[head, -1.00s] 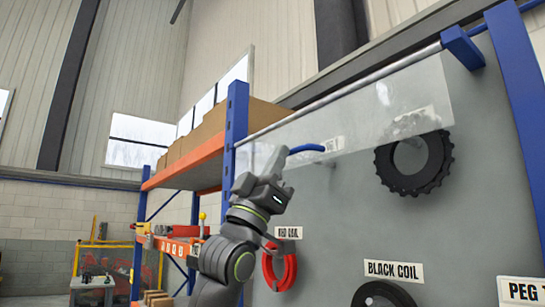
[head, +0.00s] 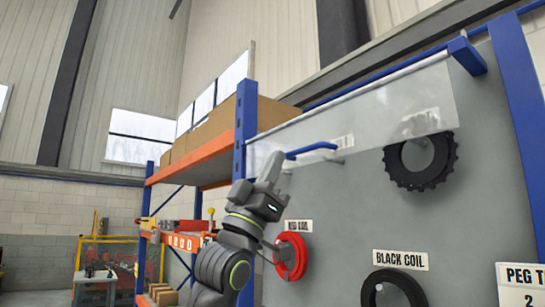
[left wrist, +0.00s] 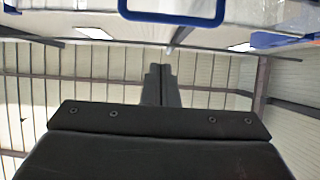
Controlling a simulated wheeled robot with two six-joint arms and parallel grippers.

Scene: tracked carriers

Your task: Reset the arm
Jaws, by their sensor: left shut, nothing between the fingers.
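My left gripper (head: 274,168) points upward in front of the grey pegboard wall in the head view. Its fingers are together with nothing between them; they also show shut in the left wrist view (left wrist: 161,86). A blue handle (head: 312,149) on a clear panel (head: 375,120) is just right of the fingertips in the head view, apart from them as far as I can tell. The handle shows at the top of the left wrist view (left wrist: 172,17). My right gripper is not in view.
A red coil (head: 302,256) hangs just right of my left arm under its label. A black coil (head: 370,292) and a toothed black ring (head: 449,158) hang further right. A blue and orange shelf rack (head: 240,140) with boxes stands behind my arm at left.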

